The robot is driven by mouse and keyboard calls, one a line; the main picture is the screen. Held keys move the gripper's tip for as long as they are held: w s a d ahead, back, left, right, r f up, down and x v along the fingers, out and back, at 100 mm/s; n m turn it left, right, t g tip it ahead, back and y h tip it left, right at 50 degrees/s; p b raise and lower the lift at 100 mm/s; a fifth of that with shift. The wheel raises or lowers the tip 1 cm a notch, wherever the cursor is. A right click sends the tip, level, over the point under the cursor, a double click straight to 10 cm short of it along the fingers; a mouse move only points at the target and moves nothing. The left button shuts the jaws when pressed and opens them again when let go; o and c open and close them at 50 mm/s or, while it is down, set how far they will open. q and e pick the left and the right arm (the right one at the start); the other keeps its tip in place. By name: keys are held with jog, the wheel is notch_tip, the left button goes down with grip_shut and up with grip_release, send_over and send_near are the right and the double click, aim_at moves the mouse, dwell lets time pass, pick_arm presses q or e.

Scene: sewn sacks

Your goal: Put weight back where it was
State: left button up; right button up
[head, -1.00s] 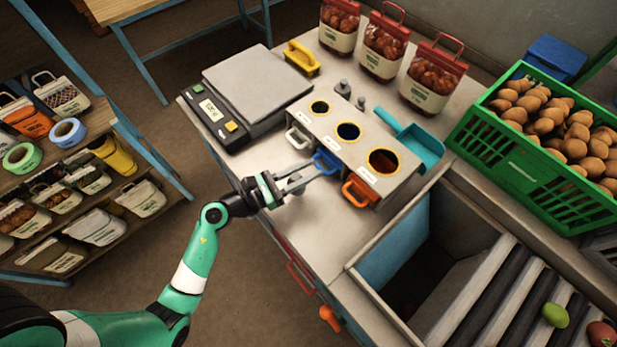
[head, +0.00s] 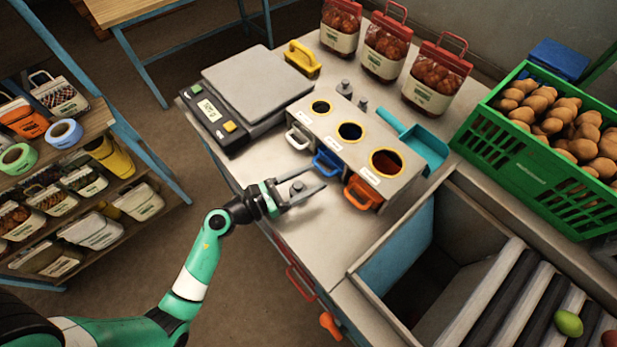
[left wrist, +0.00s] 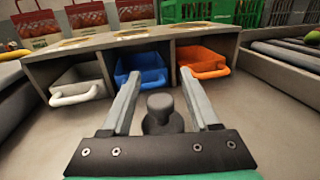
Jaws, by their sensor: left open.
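A small dark grey knobbed weight (head: 297,187) stands upright on the bench in front of the three-drawer box. My left gripper (head: 313,179) is open, with its two fingers on either side of this weight. The left wrist view shows the weight (left wrist: 162,113) between the fingers, with gaps at both sides. Beyond the fingertips is the blue drawer (left wrist: 140,66), between the white drawer (left wrist: 78,82) and the orange drawer (left wrist: 203,60). Two more grey weights, one larger (head: 344,89) and one smaller (head: 362,103), stand behind the box. My right gripper is not in view.
The sorting box (head: 345,137) has three round holes on top. A teal scoop (head: 422,148) lies right of the box. A deep bin (head: 440,265) opens at the front right.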

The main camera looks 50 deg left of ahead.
pick_arm(q)
jog(key=shift+r, duration=0.3)
jog(key=p+v, duration=0.1)
jog(key=v, duration=1.1)
jog(key=shift+f, duration=0.15)
